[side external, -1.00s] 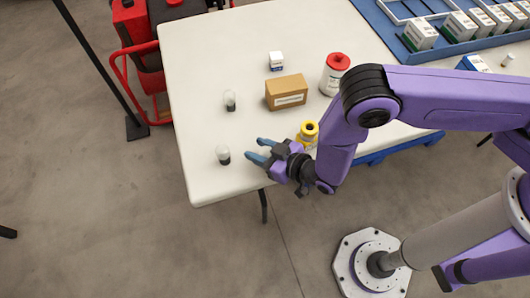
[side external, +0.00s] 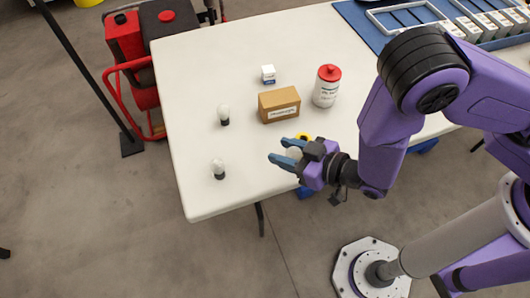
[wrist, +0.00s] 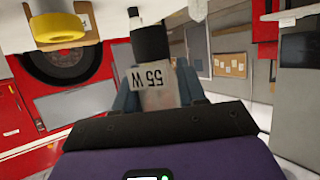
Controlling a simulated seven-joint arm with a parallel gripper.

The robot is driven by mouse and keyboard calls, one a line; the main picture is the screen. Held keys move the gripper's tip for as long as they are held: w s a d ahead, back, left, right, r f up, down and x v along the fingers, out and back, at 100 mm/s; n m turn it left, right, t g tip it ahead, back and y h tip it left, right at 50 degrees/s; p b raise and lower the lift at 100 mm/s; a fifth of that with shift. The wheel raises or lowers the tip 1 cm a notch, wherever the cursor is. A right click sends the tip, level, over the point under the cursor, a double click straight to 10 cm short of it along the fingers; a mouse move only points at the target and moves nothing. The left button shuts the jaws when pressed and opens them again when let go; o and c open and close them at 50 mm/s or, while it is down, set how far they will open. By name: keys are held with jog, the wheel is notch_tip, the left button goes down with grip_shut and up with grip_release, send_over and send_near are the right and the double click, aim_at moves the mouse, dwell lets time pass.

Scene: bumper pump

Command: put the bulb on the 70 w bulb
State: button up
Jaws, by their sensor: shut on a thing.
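My gripper (side external: 279,151) is over the front part of the white table, with its fingers pointing left. It is shut on a bulb (side external: 294,153). In the wrist view this held bulb (wrist: 156,88) shows between the fingers, with an upside-down "55 W" label and a black base at the top of the picture. Two more bulbs with pale glass and dark bases stand upright on the table: the far bulb (side external: 224,113) and the near bulb (side external: 218,167), left of my gripper and apart from it. Their wattage labels are too small to read.
The table (side external: 185,75) is clear around the two bulbs.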

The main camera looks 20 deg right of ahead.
jog(key=w+d+v, duration=0.1)
jog(key=v, duration=0.6)
